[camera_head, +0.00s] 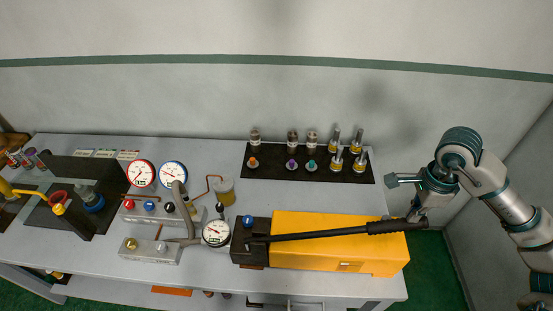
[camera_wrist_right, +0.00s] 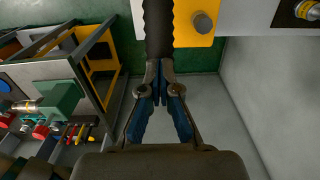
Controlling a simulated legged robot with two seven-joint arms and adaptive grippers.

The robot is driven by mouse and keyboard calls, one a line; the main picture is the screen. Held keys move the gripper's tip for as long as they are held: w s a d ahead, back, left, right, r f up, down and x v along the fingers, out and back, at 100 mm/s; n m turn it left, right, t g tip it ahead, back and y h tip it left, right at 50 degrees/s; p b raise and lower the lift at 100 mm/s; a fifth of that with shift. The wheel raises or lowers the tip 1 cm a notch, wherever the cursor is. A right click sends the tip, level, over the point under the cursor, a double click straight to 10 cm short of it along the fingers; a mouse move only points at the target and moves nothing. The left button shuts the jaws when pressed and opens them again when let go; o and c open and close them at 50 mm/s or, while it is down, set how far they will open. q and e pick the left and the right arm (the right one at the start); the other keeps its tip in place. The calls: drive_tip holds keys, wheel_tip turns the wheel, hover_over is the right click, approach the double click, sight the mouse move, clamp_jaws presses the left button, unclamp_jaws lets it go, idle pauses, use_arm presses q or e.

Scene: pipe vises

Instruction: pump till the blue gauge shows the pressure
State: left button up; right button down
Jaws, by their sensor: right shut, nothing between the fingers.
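The blue-rimmed gauge (camera_head: 173,175) stands beside a red-rimmed gauge (camera_head: 141,173) at the back left of the bench. Its dial is too small to read surely. The yellow pump (camera_head: 340,255) lies at the front right, with a long black lever (camera_head: 320,235) low across its top. The lever's ribbed grip (camera_head: 388,227) points right and also shows in the right wrist view (camera_wrist_right: 158,28). My right gripper (camera_head: 414,214) is shut and empty by the grip's end, its fingertips (camera_wrist_right: 159,66) close to it; contact cannot be told. My left gripper is out of view.
A third gauge (camera_head: 216,233) stands left of the pump, near grey valve blocks (camera_head: 150,250) and a hose. A black mat (camera_head: 260,175) with several fittings lies at the back. A dark vise station (camera_head: 70,215) stands at the left. The floor right of the bench is clear.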

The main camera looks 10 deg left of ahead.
drive_tip(key=shift+b, duration=0.3)
idle(0.5)
drive_tip(key=shift+d+f+b, duration=0.25)
drive_tip(key=shift+f+b, duration=0.55)
drive_tip(key=shift+f, duration=0.3)
drive_tip(key=shift+d+f+b, duration=0.2)
drive_tip(key=shift+f+b, duration=0.6)
drive_tip(key=shift+f, duration=0.3)
drive_tip(key=r+p, duration=0.2)
drive_tip(key=a+r+p, duration=0.1)
drive_tip(key=r+p, duration=0.1)
drive_tip(key=shift+a+r, duration=0.15)
drive_tip(key=shift+a, duration=0.05)
drive_tip(key=shift+r+p, duration=0.2)
drive_tip(key=shift+p, duration=0.2)
wheel_tip(320, 180, up, 6)
drive_tip(key=p, duration=0.5)
drive_tip(key=shift+f, duration=0.45)
